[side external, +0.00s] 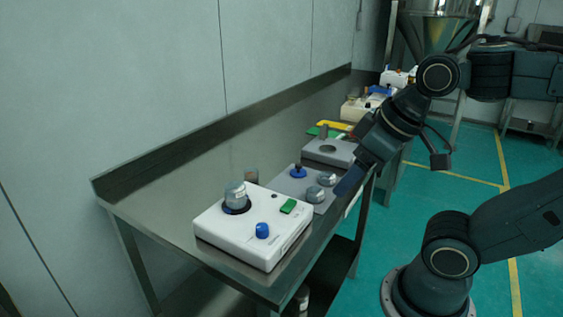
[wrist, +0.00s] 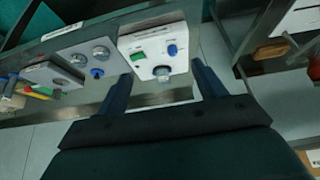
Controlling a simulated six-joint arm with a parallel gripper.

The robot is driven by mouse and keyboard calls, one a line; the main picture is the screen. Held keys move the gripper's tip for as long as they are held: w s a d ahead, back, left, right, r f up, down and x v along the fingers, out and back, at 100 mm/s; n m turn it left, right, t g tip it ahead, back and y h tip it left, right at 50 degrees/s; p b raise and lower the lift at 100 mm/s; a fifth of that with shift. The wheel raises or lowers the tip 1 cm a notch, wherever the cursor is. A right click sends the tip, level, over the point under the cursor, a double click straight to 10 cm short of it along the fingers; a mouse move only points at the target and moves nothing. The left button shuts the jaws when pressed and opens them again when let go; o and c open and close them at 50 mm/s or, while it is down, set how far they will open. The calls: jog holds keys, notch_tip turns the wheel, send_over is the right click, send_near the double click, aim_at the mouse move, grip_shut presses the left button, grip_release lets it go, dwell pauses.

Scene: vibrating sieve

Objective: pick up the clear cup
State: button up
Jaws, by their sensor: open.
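The clear cup (side external: 235,196) looks greyish and see-through. It stands upright on the dark round seat of a white sieve machine (side external: 225,238), which has a blue knob (side external: 262,230) and a green switch (side external: 288,206). In the wrist view the cup (wrist: 162,74) shows from above, between the two fingers in the picture. My gripper (side external: 348,183) is open and empty, up and to the right of the machine in the side view, well apart from the cup. Its spread fingers (wrist: 160,72) show in the wrist view.
The steel bench (side external: 150,208) has a raised back edge along the wall. Beside the white machine, a grey plate (side external: 293,184) carries metal round parts and a blue knob. Farther along are a grey box (side external: 328,152) and yellow and green items. The bench's near left end is bare.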

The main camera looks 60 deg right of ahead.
jog(key=shift+c, duration=0.2)
jog(key=w+d+m+y, duration=0.1)
jog(key=w+m, duration=0.5)
jog(key=w, duration=0.6)
jog(key=m+t+y, duration=0.3)
jog(key=m+y, duration=0.1)
jog(key=m, duration=1.1)
send_near(251, 175)
jog(key=s+a+r, duration=0.4)
jog(key=a+r, duration=0.2)
jog(key=a, duration=0.2)
jog(key=d+f+m+t, duration=0.1)
jog(key=d+f+m, duration=0.1)
jog(key=d+m, duration=0.1)
jog(key=d+f+m+t, duration=0.1)
jog(key=d+f+m, duration=0.1)
jog(key=d+m, duration=0.1)
jog(key=w+d+f+m+t, duration=0.1)
jog(key=d+f+m, duration=0.2)
jog(key=d+m, duration=0.1)
jog(key=shift+w+d+t+y, duration=0.1)
jog(key=shift+d+t+y, duration=0.25)
jog(key=shift+d, duration=0.2)
jog(key=shift+x, duration=4.35)
jog(key=shift+w, duration=0.1)
